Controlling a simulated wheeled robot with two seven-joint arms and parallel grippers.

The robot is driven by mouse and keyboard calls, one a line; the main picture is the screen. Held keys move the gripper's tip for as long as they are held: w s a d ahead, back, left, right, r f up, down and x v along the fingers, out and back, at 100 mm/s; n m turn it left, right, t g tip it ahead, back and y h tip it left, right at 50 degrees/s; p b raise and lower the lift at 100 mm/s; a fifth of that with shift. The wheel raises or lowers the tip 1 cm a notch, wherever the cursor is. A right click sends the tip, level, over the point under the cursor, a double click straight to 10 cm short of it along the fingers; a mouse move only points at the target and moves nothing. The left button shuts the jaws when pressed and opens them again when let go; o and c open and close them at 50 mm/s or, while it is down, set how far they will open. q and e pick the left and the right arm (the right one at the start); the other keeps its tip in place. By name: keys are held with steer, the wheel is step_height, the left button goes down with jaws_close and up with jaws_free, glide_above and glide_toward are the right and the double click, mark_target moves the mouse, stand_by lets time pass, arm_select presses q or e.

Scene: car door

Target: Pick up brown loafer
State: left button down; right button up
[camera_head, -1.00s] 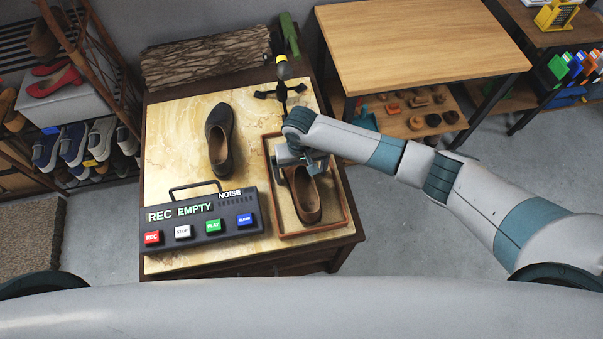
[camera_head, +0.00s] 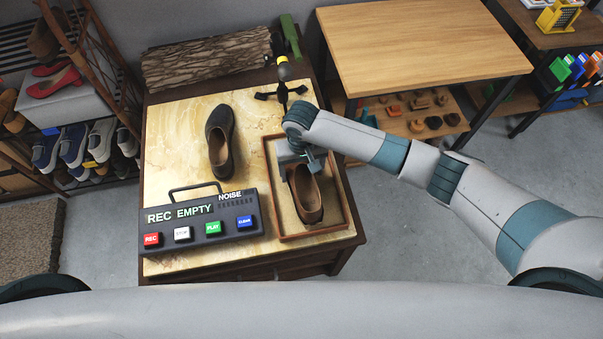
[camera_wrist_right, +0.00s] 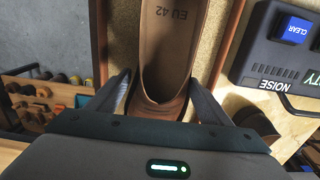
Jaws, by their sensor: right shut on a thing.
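The brown loafer (camera_head: 309,196) lies in a shallow wooden-rimmed tray (camera_head: 344,211) on the right of the marbled table top. My right gripper (camera_head: 304,165) is at its far end, shut on it. In the right wrist view the loafer (camera_wrist_right: 168,60) shows a tan insole marked "EU 42", and the fingers of my right gripper (camera_wrist_right: 160,103) stand one on each side of it. I cannot tell whether the loafer is lifted off the tray floor. My left gripper is not in view.
A dark shoe (camera_head: 219,140) lies left of the tray. A recorder box with coloured buttons (camera_head: 200,222) stands at the front left. A microphone on a stand (camera_head: 283,85) and a log-like block (camera_head: 205,58) are at the back.

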mark_target(302, 165)
steer(key=shift+s+d+r+b, duration=0.15)
steer(key=shift+r+b, duration=0.05)
steer(key=shift+r, duration=0.35)
steer(key=shift+s+d+r+b, duration=0.1)
steer(key=shift+d+r+b, duration=0.05)
steer(key=shift+r, duration=0.4)
steer(key=s+d+r+b, duration=0.2)
steer(key=s+d+r, duration=0.4)
steer(key=d, duration=0.2)
steer(key=shift+s+d+r, duration=0.2)
steer(key=shift+d+r, duration=0.15)
steer(key=shift+d, duration=0.05)
steer(key=shift+w+a+r+p, duration=0.35)
steer(key=shift+w+a+p, duration=0.1)
steer(key=shift+a+p, duration=0.2)
steer(key=w+a+p, duration=0.1)
steer(key=a+p, duration=0.1)
steer(key=w+a+r+p, duration=0.1)
steer(key=w+a+p, duration=0.1)
steer(key=p, duration=0.1)
steer(key=w+a+r+p, duration=0.1)
steer(key=w+a+p, duration=0.1)
steer(key=p, duration=0.1)
steer(key=shift+a+r, duration=0.15)
steer(key=shift+a, duration=0.1)
steer(key=shift+w+a+p, duration=0.6)
steer(key=shift+a+p, duration=0.1)
steer(key=shift+a, duration=0.05)
